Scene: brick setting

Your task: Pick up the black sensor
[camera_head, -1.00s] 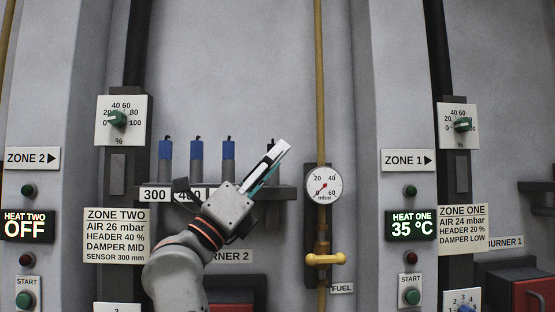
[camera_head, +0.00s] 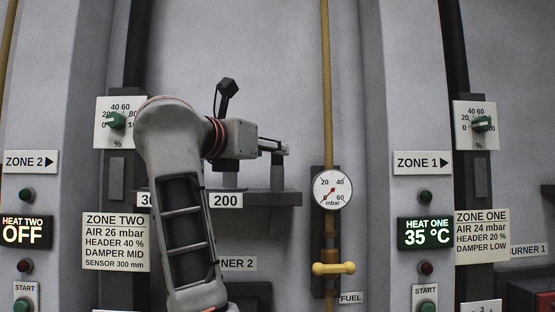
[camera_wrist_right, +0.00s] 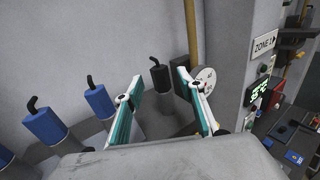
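The black sensor (camera_wrist_right: 160,76) stands upright in the right wrist view, beyond and between the fingertips, with its bent cable on top. My right gripper (camera_wrist_right: 160,73) is open, its white and teal fingers spread to either side of the sensor's line; I cannot tell whether the tips reach past it. In the head view my right gripper (camera_head: 284,148) lies level above the right part of the dark rack (camera_head: 285,198) and mostly hides the black sensor there. My left gripper is not in view.
Blue sensors (camera_wrist_right: 100,100) stand in a row to the left in the wrist view; my arm hides them in the head view. A round pressure gauge (camera_head: 332,190) and a yellow pipe (camera_head: 326,90) with a valve (camera_head: 333,268) stand close to the right of the rack.

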